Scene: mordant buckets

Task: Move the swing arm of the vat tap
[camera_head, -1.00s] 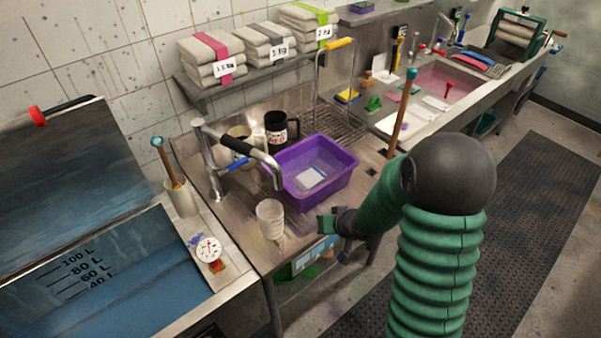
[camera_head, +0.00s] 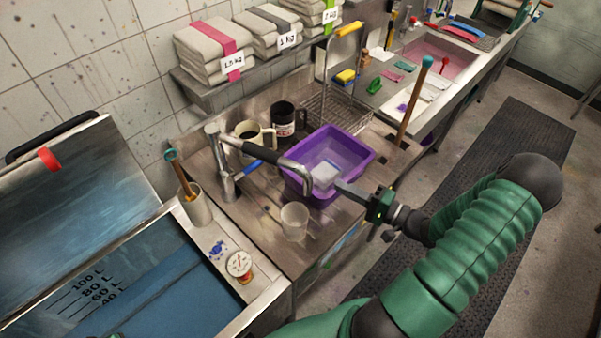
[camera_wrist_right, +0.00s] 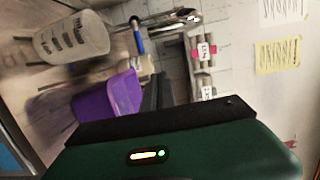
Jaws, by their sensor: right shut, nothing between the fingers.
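The vat tap (camera_head: 222,168) stands on the metal worktop beside the vat. It has a grey upright post and a blue lever (camera_head: 249,167). Its swing arm (camera_head: 270,156), black-sleeved with a bent metal spout, reaches right toward the purple tub's near left edge. The swing arm also shows at the top of the right wrist view (camera_wrist_right: 165,20). My right gripper (camera_head: 342,187) is shut and empty, over the tub's near right rim, to the right of the spout end and apart from it. My left gripper is not in view.
The purple tub (camera_head: 352,158) holds a pale block (camera_head: 325,174). A clear measuring cup (camera_head: 294,221) stands near the worktop's front edge. Two mugs (camera_head: 283,121) stand behind the arm. A holder with a wooden stick (camera_head: 194,207) and a dial timer (camera_head: 239,266) are at left.

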